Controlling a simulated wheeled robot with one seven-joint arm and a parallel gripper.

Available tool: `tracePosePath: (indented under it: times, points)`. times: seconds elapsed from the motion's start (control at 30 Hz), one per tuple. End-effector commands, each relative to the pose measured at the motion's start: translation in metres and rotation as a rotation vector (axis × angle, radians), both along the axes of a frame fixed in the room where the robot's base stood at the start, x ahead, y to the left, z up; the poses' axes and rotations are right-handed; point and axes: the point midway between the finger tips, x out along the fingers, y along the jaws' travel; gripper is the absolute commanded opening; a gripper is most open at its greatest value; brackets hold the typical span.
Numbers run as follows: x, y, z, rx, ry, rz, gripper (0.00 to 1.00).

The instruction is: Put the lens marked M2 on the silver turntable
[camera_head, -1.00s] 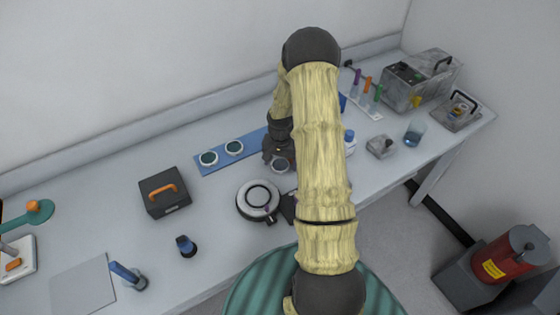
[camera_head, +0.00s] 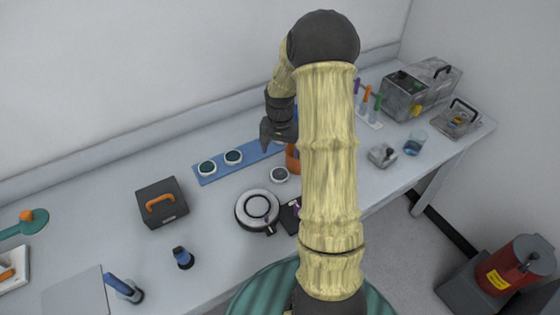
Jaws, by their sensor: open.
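The silver turntable (camera_head: 250,222) stands near the middle of the bench, a round pale disc with a dark ring. One round lens (camera_head: 279,174) lies on the bench just behind and right of it. Two more lenses, a left one (camera_head: 207,168) and a right one (camera_head: 232,157), sit on a blue strip (camera_head: 215,177). Their markings are too small to read, so I cannot tell which is M2. My gripper (camera_head: 267,145) is open, apparently above the strip's right part, with no lens visible in it. My arm hides part of the strip and one finger is hard to see.
A dark case with an orange handle (camera_head: 162,203) stands left of the turntable. A small dark-blue knob-like piece (camera_head: 183,258) is in front. An orange container (camera_head: 292,160) and a dark flat object (camera_head: 290,216) are partly behind my arm. Bare bench lies between case and turntable.

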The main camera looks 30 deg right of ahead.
Motion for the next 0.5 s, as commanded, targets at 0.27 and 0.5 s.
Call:
tracePosePath:
  times: [0.27, 0.5]
  points:
    - [0.000, 0.000, 0.018, 0.000, 0.000, 0.000, 0.79]
    - [0.000, 0.000, 0.017, 0.001, 0.001, 0.000, 0.79]
